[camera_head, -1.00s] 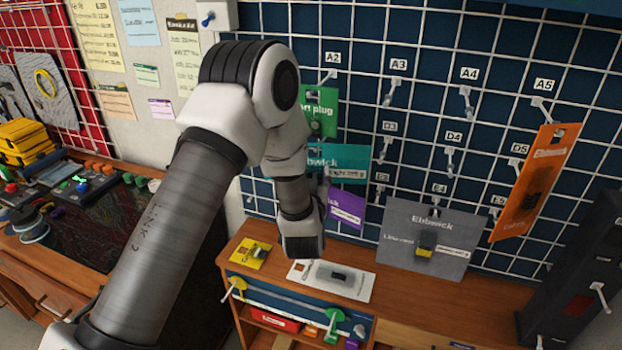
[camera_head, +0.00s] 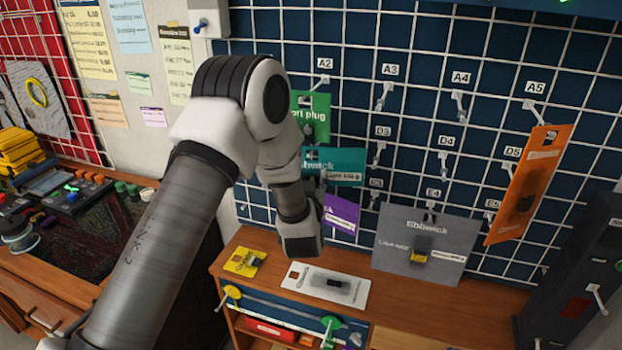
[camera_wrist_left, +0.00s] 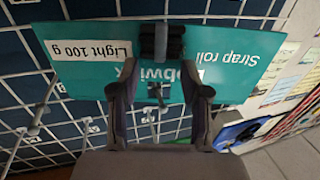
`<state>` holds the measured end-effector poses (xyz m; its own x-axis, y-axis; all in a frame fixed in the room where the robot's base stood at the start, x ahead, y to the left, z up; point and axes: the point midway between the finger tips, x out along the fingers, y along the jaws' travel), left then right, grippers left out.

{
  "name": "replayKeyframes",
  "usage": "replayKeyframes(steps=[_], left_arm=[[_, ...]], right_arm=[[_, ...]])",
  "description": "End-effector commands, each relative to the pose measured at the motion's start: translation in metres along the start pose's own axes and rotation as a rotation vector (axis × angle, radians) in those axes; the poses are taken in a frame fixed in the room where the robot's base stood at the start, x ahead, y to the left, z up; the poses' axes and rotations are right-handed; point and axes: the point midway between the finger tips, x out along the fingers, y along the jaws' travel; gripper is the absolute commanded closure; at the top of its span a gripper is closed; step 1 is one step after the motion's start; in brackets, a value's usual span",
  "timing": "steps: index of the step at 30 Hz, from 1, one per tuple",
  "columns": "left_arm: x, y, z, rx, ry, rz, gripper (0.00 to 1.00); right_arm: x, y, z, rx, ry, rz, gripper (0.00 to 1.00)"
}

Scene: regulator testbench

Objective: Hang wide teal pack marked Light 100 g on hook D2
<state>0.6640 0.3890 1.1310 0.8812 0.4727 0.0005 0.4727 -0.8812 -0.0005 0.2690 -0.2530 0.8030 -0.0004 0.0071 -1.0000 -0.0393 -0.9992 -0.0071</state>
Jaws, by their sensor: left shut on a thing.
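The wide teal pack (camera_head: 346,165) is at the left part of the pegboard grid in the head view, partly hidden behind my left arm. In the left wrist view the teal pack (camera_wrist_left: 232,62) appears upside down, with a white "Light 100 g" label. My left gripper (camera_wrist_left: 160,92) is shut on the pack near its middle. A dark hook-like part shows between the fingers; I cannot tell whether the pack is on a hook. The D2 label is not readable, and my arm and the pack cover that area. My right gripper is not in view.
A green pack (camera_head: 316,118) hangs just above the teal one and a purple pack (camera_head: 342,213) below it. A grey pack (camera_head: 400,232) and an orange pack (camera_head: 515,200) hang to the right. Hooks D3 and D4 look empty. A wooden bench (camera_head: 405,292) runs below.

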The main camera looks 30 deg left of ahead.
Motion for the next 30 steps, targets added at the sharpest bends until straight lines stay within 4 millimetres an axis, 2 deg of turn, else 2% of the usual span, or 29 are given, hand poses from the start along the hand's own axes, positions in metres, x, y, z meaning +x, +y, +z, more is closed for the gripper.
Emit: replayKeyframes(steps=[1, 2, 4, 13, 17, 20, 27, 30], left_arm=[[0.0, 0.0, 0.0, 0.0, 0.001, 0.0, 0.91], [0.0, 0.0, 0.0, 0.0, 0.001, 0.0, 0.5], [0.0, 0.0, 0.0, 0.0, 0.001, 0.0, 0.26], [-0.001, 0.0, 0.0, 0.0, 0.0, 0.0, 0.25], [-0.01, 0.001, 0.001, 0.001, -0.001, 0.003, 0.25], [-0.03, 0.001, 0.0, 0.003, -0.002, 0.002, 0.25], [-0.091, 0.001, 0.0, 0.005, -0.002, 0.004, 0.25], [-0.109, 0.001, 0.001, 0.004, -0.001, 0.003, 0.25]], right_arm=[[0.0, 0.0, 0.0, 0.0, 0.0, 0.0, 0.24], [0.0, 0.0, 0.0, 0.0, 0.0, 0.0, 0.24], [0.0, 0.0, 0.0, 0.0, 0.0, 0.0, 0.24], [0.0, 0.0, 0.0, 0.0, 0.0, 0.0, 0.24], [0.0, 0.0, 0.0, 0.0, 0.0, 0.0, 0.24], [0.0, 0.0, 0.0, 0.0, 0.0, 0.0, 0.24], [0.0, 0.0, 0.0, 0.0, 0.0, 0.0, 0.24], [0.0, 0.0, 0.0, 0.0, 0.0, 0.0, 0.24]])
